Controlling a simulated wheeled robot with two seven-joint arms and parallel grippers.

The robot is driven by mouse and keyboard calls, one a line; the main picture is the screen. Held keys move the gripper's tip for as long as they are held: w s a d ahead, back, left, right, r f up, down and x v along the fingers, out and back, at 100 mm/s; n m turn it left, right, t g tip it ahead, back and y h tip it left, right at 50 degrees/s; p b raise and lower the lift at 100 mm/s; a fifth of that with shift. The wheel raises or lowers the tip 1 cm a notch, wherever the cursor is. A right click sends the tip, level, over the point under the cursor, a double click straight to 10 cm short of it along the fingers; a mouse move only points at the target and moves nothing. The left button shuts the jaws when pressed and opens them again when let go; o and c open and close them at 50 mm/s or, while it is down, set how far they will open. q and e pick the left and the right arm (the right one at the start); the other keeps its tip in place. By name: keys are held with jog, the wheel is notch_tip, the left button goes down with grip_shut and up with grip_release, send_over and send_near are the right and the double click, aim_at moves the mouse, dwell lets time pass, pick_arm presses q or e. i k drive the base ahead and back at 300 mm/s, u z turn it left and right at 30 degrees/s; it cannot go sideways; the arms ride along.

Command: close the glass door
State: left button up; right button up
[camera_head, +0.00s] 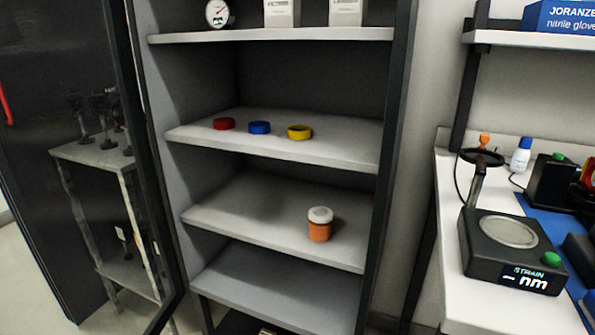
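The glass door (150,160) stands open on the left side of a tall grey cabinet (399,110). Its dark frame runs down beside the cabinet's left wall, and its lower edge slants toward the bottom left. The floor and a metal stand show in the area left of this frame, apparently through the pane. A red bar (4,104) shows at the left edge of the view; I cannot tell whether it belongs to the door. The cabinet front is open and its shelves are exposed. Neither of my grippers is in view.
Red (224,124), blue (260,127) and yellow (299,132) rings lie on one shelf. An orange jar with a white lid (319,225) stands a shelf below. A white bench (458,305) with a strain meter (512,252) is on the right.

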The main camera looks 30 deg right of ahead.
aim_at(114, 14)
jog(key=k, duration=1.3)
jog(key=u, duration=0.8)
jog(key=i, duration=1.6)
jog(key=z, duration=0.6)
